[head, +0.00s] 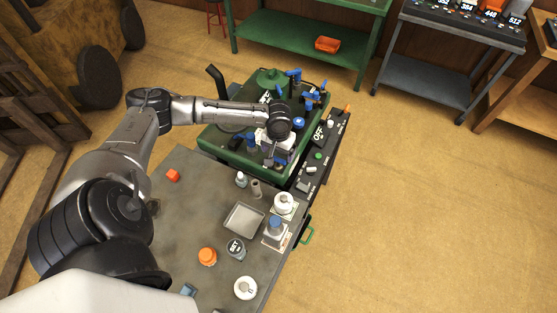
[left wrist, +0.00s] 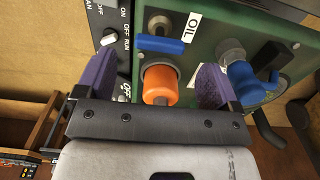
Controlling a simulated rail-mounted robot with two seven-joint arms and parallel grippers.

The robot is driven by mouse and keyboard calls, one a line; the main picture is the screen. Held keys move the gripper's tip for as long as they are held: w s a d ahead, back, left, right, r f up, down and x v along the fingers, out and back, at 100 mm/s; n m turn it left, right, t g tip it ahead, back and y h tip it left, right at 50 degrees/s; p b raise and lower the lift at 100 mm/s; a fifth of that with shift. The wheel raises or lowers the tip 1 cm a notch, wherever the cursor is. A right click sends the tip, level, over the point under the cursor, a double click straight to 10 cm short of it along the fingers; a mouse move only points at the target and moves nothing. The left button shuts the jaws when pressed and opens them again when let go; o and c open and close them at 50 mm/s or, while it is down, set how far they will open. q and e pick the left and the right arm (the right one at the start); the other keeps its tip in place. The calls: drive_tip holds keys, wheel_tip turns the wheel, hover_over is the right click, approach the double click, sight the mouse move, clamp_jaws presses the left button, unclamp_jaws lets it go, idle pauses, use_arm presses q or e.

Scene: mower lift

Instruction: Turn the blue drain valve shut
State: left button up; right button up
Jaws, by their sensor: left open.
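The green machine (head: 225,146) stands beyond the work table, with several blue handles on it in the head view. In the left wrist view a blue lever (left wrist: 160,44) lies across the green panel beside the OIL label (left wrist: 192,27). A second, larger blue handle (left wrist: 247,82) is to the right. I cannot tell for certain which is the drain valve. My left gripper (left wrist: 158,80) is open. Its purple fingers stand either side of an orange cylinder (left wrist: 160,84), with no visible grip on it. The blue lever is just past the fingertips. My right gripper is not in view.
A black switch panel (head: 318,155) runs along the machine's right side. The grey work table (head: 190,215) holds a metal tray (head: 243,219), an orange knob-like part (head: 207,256) and several small containers. The floor to the right is clear.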

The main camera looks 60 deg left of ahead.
sight(278, 159)
use_arm(q)
drive_tip(key=shift+f+b, duration=0.3)
drive_tip(key=shift+f, duration=2.35)
drive_tip(key=c, duration=0.9)
